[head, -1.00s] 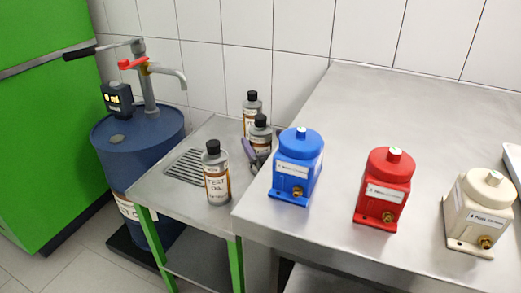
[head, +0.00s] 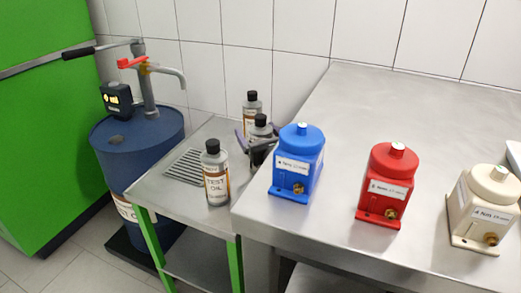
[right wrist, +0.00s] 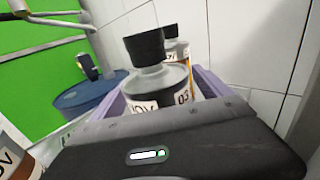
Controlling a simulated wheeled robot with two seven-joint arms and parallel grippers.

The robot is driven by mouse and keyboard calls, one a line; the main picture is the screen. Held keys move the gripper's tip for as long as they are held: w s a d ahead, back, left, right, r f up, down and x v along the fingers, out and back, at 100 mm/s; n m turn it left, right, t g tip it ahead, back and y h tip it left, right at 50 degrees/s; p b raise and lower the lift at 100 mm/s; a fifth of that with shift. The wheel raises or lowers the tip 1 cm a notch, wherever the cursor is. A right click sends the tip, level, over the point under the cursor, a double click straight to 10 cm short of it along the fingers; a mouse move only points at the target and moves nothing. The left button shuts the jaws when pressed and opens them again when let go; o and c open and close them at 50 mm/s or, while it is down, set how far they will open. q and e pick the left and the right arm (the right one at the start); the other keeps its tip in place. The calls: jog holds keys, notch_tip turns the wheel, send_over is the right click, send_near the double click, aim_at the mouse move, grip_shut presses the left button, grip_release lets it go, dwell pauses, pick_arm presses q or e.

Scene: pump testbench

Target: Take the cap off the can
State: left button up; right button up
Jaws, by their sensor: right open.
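Three grey cans with black caps and white-orange labels stand on the small steel side table. The front can (head: 216,180) is labelled TEST OIL. A middle can (head: 262,124) stands behind it, and a back can (head: 251,104) is by the wall. My right gripper (head: 257,143) is at the middle can, partly hidden. In the right wrist view its purple fingers (right wrist: 160,92) are open on either side of a can (right wrist: 168,80), below its black cap (right wrist: 145,46). Another can (right wrist: 178,50) shows behind. My left gripper is not in view.
A blue drum (head: 135,150) with a hand pump stands at left beside a green cabinet (head: 40,130). Blue (head: 297,165), red (head: 387,185) and cream (head: 487,208) pump units stand along the front of the steel bench (head: 400,100). The bench behind them is clear.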

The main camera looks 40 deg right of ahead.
jog(key=shift+c, duration=0.2)
grip_shut()
dwell(0.6)
